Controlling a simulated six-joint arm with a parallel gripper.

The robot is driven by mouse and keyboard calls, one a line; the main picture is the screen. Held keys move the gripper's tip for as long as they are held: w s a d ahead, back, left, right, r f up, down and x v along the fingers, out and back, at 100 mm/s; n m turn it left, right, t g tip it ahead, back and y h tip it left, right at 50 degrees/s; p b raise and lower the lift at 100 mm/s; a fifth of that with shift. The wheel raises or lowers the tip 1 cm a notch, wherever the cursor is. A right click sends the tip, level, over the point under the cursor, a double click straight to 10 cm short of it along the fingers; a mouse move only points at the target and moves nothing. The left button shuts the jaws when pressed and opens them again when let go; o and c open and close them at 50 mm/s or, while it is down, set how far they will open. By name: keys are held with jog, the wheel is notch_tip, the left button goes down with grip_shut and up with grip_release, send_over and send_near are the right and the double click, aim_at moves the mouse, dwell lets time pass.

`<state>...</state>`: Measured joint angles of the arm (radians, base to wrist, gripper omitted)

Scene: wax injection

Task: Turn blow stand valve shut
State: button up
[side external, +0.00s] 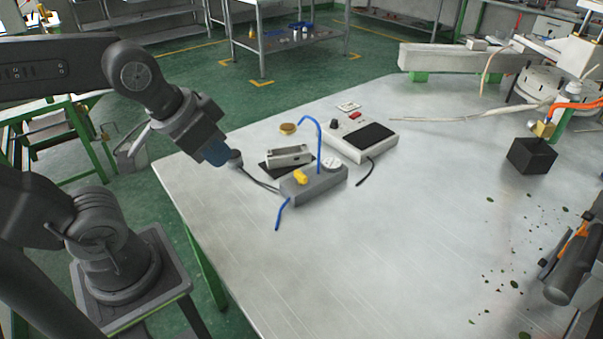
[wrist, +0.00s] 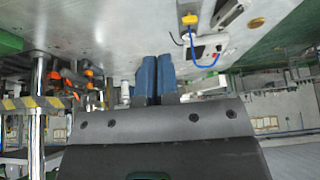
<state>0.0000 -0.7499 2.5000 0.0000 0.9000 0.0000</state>
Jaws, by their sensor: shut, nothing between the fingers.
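The blow stand (side external: 322,186) is a grey block near the left edge of the steel table, with a blue tube arching up from it. Its yellow valve handle (side external: 300,176) sits on the block's left part; whether it is turned open or shut is too small to tell. The yellow handle (wrist: 189,19) also shows near the top of the wrist view. My gripper (side external: 218,154) is up and left of the stand in the side view, apart from it. In the wrist view its two blue fingers (wrist: 158,77) are together and empty.
A white box with a black pad (side external: 362,136) stands behind the blow stand. A small metal device (side external: 288,156) and a brass disc (side external: 288,128) lie beside it. A black block (side external: 531,155) stands at the right. The table's front middle is clear.

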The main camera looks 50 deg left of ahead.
jog(key=shift+o, duration=0.6)
jog(key=shift+w+r, duration=0.1)
jog(key=shift+w, duration=0.05)
jog(key=o, duration=0.5)
jog(key=w+n, duration=0.1)
jog(key=w+n+g, duration=0.1)
jog(key=w+n, duration=0.1)
jog(key=w+a+r+n, duration=0.1)
jog(key=w, duration=0.1)
jog(key=shift+n, duration=0.3)
jog(key=shift+c, duration=0.2)
jog(key=shift+o, duration=0.5)
jog(key=w+n, duration=0.1)
jog(key=w, duration=0.1)
jog(key=w+a+n+g, duration=0.1)
jog(key=n, duration=0.1)
jog(key=w+n, duration=0.1)
jog(key=w, duration=0.1)
jog(key=shift+w+a+f+g, duration=0.25)
jog(key=shift+w+a+g, duration=0.05)
jog(key=shift+w+g, duration=0.1)
jog(key=n+g, duration=0.3)
jog(key=n, duration=0.6)
send_over(301, 174)
notch_tip(301, 174, down, 6)
notch_tip(301, 174, down, 14)
jog(key=shift+a+f, duration=0.1)
jog(key=shift+c, duration=0.4)
grip_shut()
